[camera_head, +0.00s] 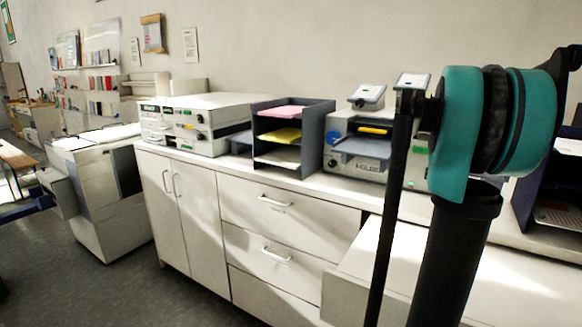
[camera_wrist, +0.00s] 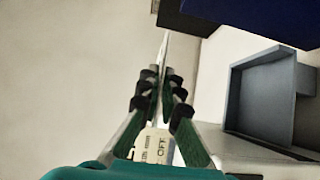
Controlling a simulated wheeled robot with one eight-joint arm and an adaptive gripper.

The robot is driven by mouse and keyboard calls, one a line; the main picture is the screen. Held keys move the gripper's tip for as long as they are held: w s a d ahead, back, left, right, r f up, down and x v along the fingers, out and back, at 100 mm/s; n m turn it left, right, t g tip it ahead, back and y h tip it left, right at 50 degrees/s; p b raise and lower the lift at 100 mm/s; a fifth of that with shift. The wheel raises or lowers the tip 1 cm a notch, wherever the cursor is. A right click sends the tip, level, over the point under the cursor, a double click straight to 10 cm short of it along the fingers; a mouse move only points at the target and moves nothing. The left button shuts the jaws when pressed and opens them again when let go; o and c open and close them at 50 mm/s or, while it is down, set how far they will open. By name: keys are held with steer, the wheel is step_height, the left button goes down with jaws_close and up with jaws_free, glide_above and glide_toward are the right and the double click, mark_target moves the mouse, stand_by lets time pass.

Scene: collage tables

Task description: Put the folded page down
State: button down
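In the wrist view my gripper (camera_wrist: 161,76) has its two green and black fingers close together. A thin white sheet, seen nearly edge-on, stands out between the fingertips; it looks to be the folded page (camera_wrist: 165,48). The fingers appear shut on it, and its lower part is hidden between them. In the head view my teal and black arm fills the right side, and neither my gripper nor the held page can be made out there.
In the wrist view a grey open-fronted tray (camera_wrist: 262,98) is at right, below a dark blue shape (camera_wrist: 255,18). In the head view a grey paper sorter (camera_head: 316,122) with pink, yellow and white sheets stands on the white cabinet (camera_head: 200,207). Floor is clear at lower left.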

step_height(320, 180, up, 5)
steer(key=shift+r, duration=0.1)
step_height(320, 180, down, 7)
stand_by(0.4)
steer(key=shift+a, duration=0.1)
